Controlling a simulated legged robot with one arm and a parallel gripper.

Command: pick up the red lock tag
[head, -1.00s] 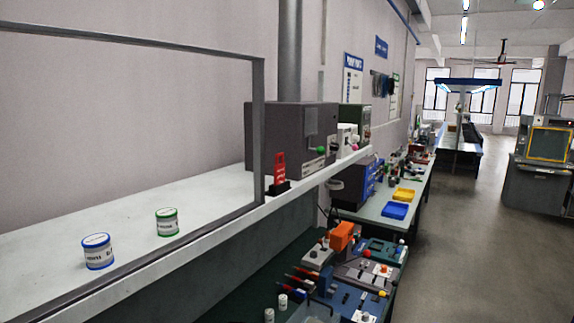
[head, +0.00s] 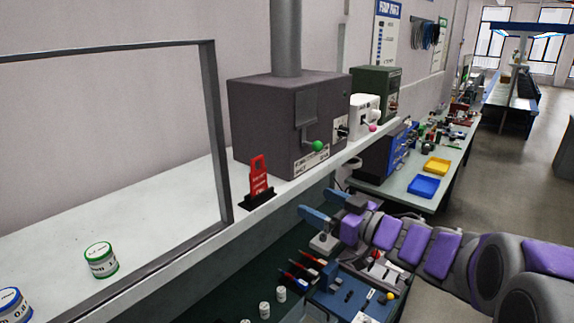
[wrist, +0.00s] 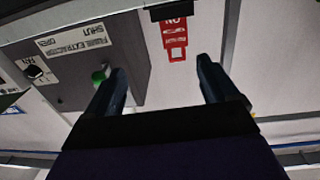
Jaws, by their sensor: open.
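The red lock tag (head: 258,176) stands upright in a small black holder (head: 257,199) near the front edge of the white shelf, left of the dark grey box. In the wrist view the red tag (wrist: 174,40) appears upside down near the top, beyond and between my fingers. My gripper (head: 326,201) is in front of the shelf, to the right of the tag and apart from it. In the wrist view its two fingers (wrist: 160,78) are spread with nothing between them.
The grey box (head: 288,120) with a green knob (head: 318,146) stands right of the tag. A metal frame post (head: 216,135) rises just left of it. White jars with green (head: 101,260) and blue (head: 12,305) bands sit further left. A lower bench holds tools and a blue tray (head: 423,187).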

